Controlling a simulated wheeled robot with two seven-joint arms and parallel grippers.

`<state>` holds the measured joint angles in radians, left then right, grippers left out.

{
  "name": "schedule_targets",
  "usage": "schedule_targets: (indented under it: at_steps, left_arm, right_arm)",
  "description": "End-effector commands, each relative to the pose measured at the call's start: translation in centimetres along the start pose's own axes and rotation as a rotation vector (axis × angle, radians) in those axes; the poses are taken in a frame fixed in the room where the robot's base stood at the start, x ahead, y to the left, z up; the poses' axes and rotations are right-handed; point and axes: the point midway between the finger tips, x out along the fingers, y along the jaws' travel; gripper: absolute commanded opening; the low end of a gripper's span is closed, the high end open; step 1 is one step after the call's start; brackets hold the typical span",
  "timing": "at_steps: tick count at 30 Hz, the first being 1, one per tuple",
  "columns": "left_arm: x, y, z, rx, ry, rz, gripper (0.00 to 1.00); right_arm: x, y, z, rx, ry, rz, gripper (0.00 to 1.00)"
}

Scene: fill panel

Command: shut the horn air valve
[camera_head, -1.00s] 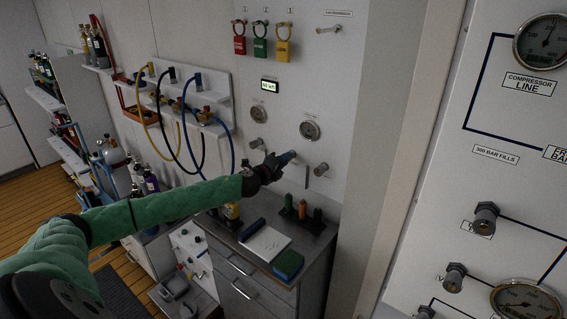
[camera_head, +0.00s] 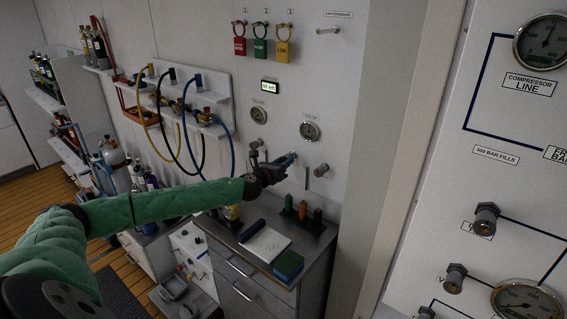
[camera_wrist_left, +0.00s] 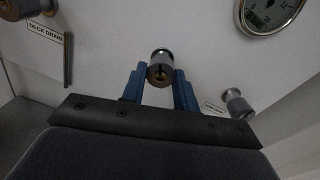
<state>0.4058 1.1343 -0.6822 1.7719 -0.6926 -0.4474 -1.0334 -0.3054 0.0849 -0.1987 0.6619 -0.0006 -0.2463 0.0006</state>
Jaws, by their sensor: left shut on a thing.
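My left gripper (camera_head: 290,160) reaches the white wall panel (camera_head: 290,80) in the head view. In the left wrist view its two blue fingers (camera_wrist_left: 160,90) stand either side of a round metal valve knob (camera_wrist_left: 160,68), shut on it. No label for this knob shows clearly. A second knob (camera_wrist_left: 237,103) is to the right, beside a small label too blurred to read. A third knob (camera_wrist_left: 15,8) is at upper left, above a label reading "DECK DRAIN" (camera_wrist_left: 45,38). My right gripper is not in view.
A dial gauge (camera_head: 310,130) is just above the gripper. Coloured padlocks (camera_head: 260,46) hang higher up. Below is a counter (camera_head: 250,205) with a notepad (camera_head: 264,243), a green and blue block (camera_head: 288,265) and small bottles. Hoses (camera_head: 195,130) hang at left.

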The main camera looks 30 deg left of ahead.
Motion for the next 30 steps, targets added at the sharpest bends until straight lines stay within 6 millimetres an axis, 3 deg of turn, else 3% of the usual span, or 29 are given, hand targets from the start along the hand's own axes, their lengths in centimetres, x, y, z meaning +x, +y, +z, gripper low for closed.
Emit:
schedule_targets:
  at_steps: [15, 30]
  left_arm:
    - [-0.1, 0.1, -0.2, 0.405, -0.017, 0.001, 0.07]
    - [-0.1, 0.1, -0.4, 0.530, -0.023, 0.001, 0.07]
  right_arm:
    - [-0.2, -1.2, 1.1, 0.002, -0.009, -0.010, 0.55]
    - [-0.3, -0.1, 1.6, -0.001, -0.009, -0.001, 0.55]
